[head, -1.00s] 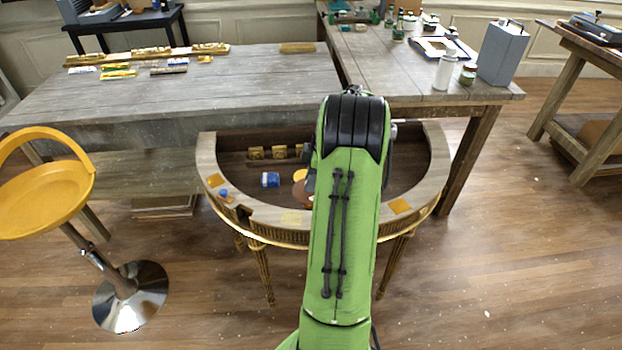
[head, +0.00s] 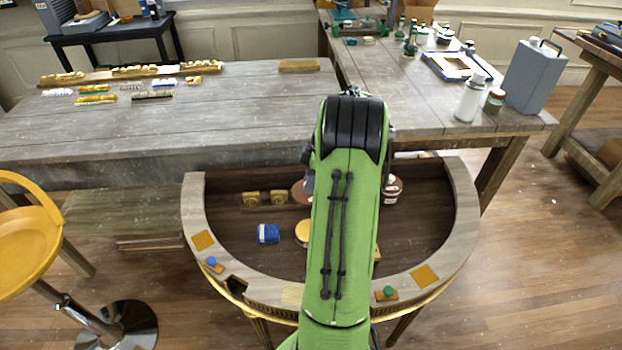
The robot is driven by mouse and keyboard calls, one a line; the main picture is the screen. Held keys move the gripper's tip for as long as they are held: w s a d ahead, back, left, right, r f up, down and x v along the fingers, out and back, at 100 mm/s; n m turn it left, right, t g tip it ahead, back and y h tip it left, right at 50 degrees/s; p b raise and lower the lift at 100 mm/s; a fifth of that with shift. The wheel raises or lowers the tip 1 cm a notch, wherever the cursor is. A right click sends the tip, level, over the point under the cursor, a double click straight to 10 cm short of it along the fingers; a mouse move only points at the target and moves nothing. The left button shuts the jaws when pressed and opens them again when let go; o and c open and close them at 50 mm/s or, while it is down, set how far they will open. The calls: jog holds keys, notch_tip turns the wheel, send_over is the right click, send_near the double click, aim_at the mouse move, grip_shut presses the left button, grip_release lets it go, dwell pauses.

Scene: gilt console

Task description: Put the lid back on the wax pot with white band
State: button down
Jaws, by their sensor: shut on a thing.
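A reddish-brown pot with a white band (head: 392,190) stands inside the half-round console, partly covered by the right side of my arm. A brown round thing (head: 300,192) shows just left of my arm; I cannot tell whether it is a lid or another pot. My green arm reaches over the console, and its black wrist end hides what is beneath. My gripper's fingers are hidden behind the arm, so neither they nor anything between them shows. No lid can be made out for certain.
In the console are a blue block (head: 268,233), a yellow round thing (head: 303,232) and gilt blocks (head: 264,198). The console rim (head: 455,215) carries orange squares and small blue and green knobs. A grey worktable (head: 230,100) stands behind; a yellow stool (head: 25,235) is at left.

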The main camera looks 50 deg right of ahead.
jog(key=shift+w+d+f+b, duration=0.15)
jog(key=shift+f+b, duration=0.15)
jog(key=shift+f, duration=0.1)
jog(key=shift+w+d+f+b, duration=0.1)
jog(key=shift+f+b, duration=0.15)
jog(key=shift+f, duration=0.1)
jog(key=shift+s+a+f+b, duration=0.4)
jog(key=shift+f+b, duration=0.15)
jog(key=shift+b, duration=0.25)
jog(key=shift+f+b, duration=0.4)
notch_tip(320, 180, down, 13)
jog(key=b, duration=1.1)
jog(key=shift+w+d+f+b, duration=0.1)
jog(key=shift+b, duration=0.3)
jog(key=shift+f, duration=0.1)
jog(key=c, duration=0.8)
grip_release()
jog(key=shift+o, duration=0.2)
